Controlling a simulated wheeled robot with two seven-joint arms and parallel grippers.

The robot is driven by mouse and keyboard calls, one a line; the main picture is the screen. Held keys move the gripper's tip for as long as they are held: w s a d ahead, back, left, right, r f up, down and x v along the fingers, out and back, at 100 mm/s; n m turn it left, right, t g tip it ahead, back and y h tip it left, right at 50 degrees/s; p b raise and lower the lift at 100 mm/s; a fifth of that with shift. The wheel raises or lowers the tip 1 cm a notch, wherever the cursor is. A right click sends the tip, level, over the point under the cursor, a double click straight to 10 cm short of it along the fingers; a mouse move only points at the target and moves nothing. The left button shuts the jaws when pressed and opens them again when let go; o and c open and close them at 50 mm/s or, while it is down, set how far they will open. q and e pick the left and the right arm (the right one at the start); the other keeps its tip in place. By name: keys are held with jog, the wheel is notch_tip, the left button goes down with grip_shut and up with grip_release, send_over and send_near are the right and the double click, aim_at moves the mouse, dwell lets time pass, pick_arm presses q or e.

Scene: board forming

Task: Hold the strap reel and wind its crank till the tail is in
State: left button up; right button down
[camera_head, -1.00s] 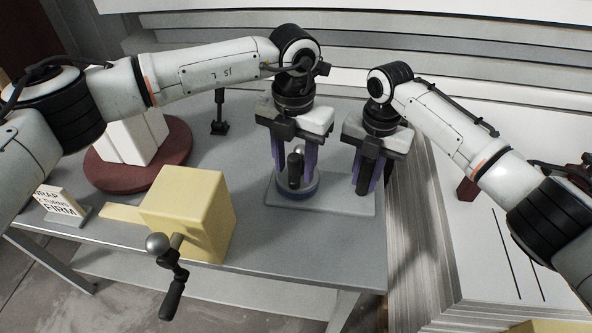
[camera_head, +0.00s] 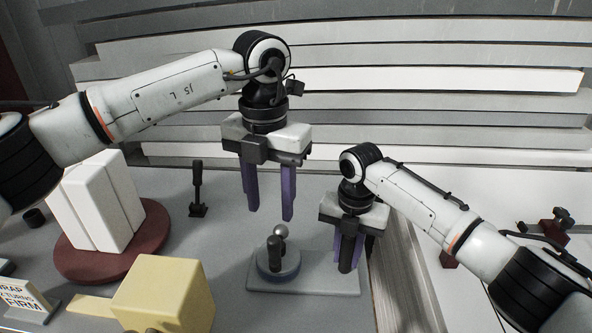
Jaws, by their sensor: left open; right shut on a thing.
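The strap reel appears to be the low blue-rimmed drum (camera_head: 278,277) on a grey base plate (camera_head: 330,284) at the lower middle. Its crank has a short dark upright handle (camera_head: 274,256) and a silver ball (camera_head: 281,231). My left gripper (camera_head: 270,214) is open and empty, pointing down, with its purple fingers apart above the crank. My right gripper (camera_head: 347,260) is shut on a dark upright post at the right end of the base plate; its fingers partly hide the post. I cannot make out the strap's tail.
A yellow block (camera_head: 165,295) stands front left, cut by the picture's edge. A maroon turntable (camera_head: 150,240) bears white boxes (camera_head: 95,205). A lettered sign (camera_head: 27,297) and a small black stand (camera_head: 198,190) are nearby. Stacked boards (camera_head: 450,80) line the back.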

jog(key=shift+d, duration=0.1)
jog(key=c, duration=1.4)
grip_release()
jog(key=shift+c, duration=0.2)
notch_tip(320, 180, up, 12)
